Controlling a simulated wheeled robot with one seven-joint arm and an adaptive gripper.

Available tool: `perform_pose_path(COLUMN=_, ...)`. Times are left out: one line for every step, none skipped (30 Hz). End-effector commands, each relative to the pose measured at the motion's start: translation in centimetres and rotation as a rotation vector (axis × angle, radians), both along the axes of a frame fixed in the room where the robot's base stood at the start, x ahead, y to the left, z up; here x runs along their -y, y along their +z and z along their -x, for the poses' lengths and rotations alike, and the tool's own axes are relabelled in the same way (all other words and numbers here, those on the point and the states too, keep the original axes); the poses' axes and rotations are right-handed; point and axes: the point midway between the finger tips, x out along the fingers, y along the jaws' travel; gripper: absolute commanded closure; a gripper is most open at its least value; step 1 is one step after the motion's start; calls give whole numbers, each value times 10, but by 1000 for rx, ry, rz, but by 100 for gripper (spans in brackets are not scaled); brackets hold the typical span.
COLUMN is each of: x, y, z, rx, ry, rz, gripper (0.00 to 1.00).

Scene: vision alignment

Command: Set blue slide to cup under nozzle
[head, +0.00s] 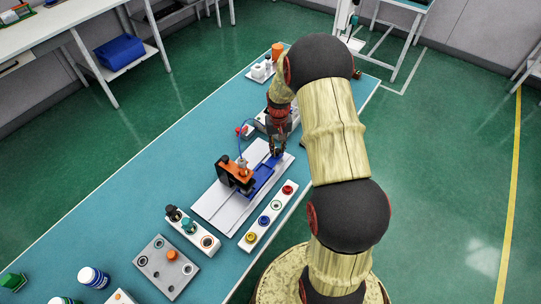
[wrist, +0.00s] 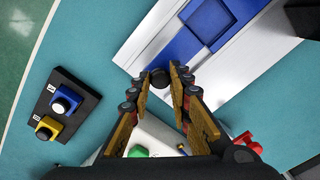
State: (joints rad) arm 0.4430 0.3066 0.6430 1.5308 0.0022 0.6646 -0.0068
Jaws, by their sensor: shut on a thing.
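The blue slide (wrist: 208,22) lies on a pale metal rail plate in the wrist view. In the head view the blue slide (head: 263,180) sits right of the nozzle stand (head: 235,172), a black block with an orange top and a blue hose. My gripper (wrist: 161,84) is shut on a dark round knob (wrist: 160,76) at the near end of the slide. In the head view my gripper (head: 277,153) reaches down at the slide's far right end. The nozzle tip and any cup under it cannot be made out.
A white strip (head: 274,206) with coloured round parts lies in front of the rail plate (head: 212,206). A white block with bottles (head: 193,232) and a grey holed plate (head: 160,280) stand nearer. A black button box (wrist: 58,108) shows left in the wrist view.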

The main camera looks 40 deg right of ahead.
Motion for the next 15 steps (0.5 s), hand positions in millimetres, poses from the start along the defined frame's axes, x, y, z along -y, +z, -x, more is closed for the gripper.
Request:
perform_pose_path(x=4, y=1, z=-2, rx=5, ry=1, rz=3, gripper=100)
perform_pose_path(x=4, y=1, z=-3, rx=5, ry=1, rz=3, gripper=100)
perform_pose_path(x=5, y=1, z=-3, rx=5, ry=1, rz=4, gripper=100)
perform_pose_path(x=5, y=1, z=-3, rx=5, ry=1, rz=5, gripper=100)
perform_pose_path(x=5, y=1, z=-3, rx=5, ry=1, rz=5, gripper=100)
perform_pose_path(x=5, y=1, z=-3, rx=6, ry=1, rz=5, gripper=100)
perform_pose_path(x=5, y=1, z=-3, rx=6, ry=1, rz=5, gripper=100)
perform_pose_path(x=5, y=1, z=-3, rx=7, ry=1, rz=6, gripper=100)
perform_pose_path(x=5, y=1, z=-3, rx=7, ry=1, rz=6, gripper=100)
perform_pose_path(x=5, y=1, z=-3, rx=8, ry=1, rz=6, gripper=79)
perform_pose_path(x=5, y=1, z=-4, rx=8, ry=1, rz=7, gripper=78)
perform_pose_path(x=5, y=1, z=-4, rx=8, ry=1, rz=6, gripper=75)
perform_pose_path(x=5, y=1, z=-4, rx=8, ry=1, rz=6, gripper=74)
perform_pose_path(x=5, y=1, z=-3, rx=8, ry=1, rz=6, gripper=72)
perform_pose_path(x=5, y=1, z=-3, rx=7, ry=1, rz=6, gripper=70)
